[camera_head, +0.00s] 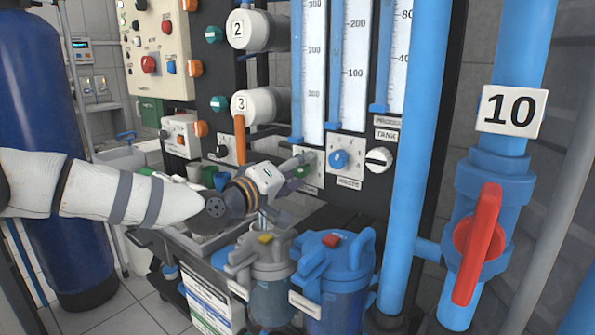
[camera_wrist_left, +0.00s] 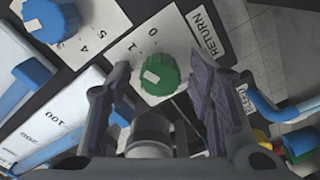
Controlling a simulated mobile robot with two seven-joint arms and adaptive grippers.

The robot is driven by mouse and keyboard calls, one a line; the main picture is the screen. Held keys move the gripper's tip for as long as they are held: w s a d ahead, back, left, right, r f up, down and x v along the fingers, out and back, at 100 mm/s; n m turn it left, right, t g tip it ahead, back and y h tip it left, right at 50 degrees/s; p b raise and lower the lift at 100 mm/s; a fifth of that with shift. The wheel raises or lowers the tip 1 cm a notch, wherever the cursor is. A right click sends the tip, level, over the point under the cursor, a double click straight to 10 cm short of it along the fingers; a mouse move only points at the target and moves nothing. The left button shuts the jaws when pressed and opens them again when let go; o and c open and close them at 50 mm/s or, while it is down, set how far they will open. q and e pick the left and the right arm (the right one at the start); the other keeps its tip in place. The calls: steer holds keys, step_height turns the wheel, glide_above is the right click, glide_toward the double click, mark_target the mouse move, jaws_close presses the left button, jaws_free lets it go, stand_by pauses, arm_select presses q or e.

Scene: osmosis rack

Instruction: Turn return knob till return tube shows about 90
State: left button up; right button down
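The green return knob (camera_wrist_left: 160,75) shows in the left wrist view on a white dial plate with 0 and 1 marked, next to the RETURN label (camera_wrist_left: 203,33). My left gripper (camera_wrist_left: 168,88) is open, with one finger on each side of the knob; I cannot tell whether they touch it. In the head view the left gripper (camera_head: 294,169) is at the panel and partly covers the green knob (camera_head: 304,170). The scaled tube (camera_head: 313,75) above that knob shows marks, but its level cannot be read. My right gripper is not in view.
A blue knob (camera_head: 339,160) and a black-and-white knob (camera_head: 379,159) sit right of the green one. Filter housings (camera_head: 335,282) stand below. A blue pipe (camera_head: 414,150) and a red valve handle (camera_head: 478,245) are at right.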

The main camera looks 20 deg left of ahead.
arm_select(q)
steer(key=v, duration=1.2)
